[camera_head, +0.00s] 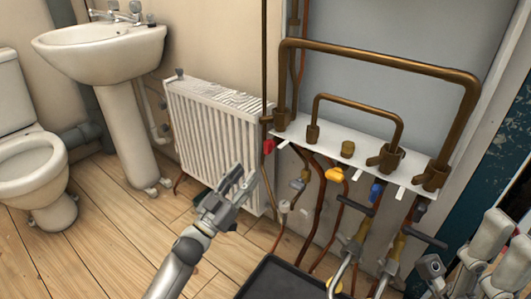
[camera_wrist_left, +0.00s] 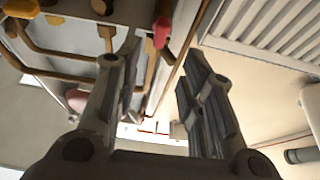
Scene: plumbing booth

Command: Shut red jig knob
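The red knob (camera_head: 268,146) sits at the left end of the white pipe jig plate (camera_head: 328,136), beside the radiator's right edge. It also shows in the left wrist view (camera_wrist_left: 161,31), beyond the gap between my fingertips. My left gripper (camera_head: 239,183) is in front of the radiator, below and left of the red knob and apart from it. Its two fingers are spread with nothing between them, as the left wrist view shows (camera_wrist_left: 160,62). Parts of my right arm (camera_head: 490,252) show at the lower right; its finger opening cannot be made out.
Copper pipes (camera_head: 380,60) arch above the plate. A yellow knob (camera_head: 335,174) and a blue knob (camera_head: 376,191) hang under it, among pipes and valves. The white radiator (camera_head: 215,125) is behind my left gripper. A dark tray (camera_head: 285,280) lies below. Wooden floor is clear at left.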

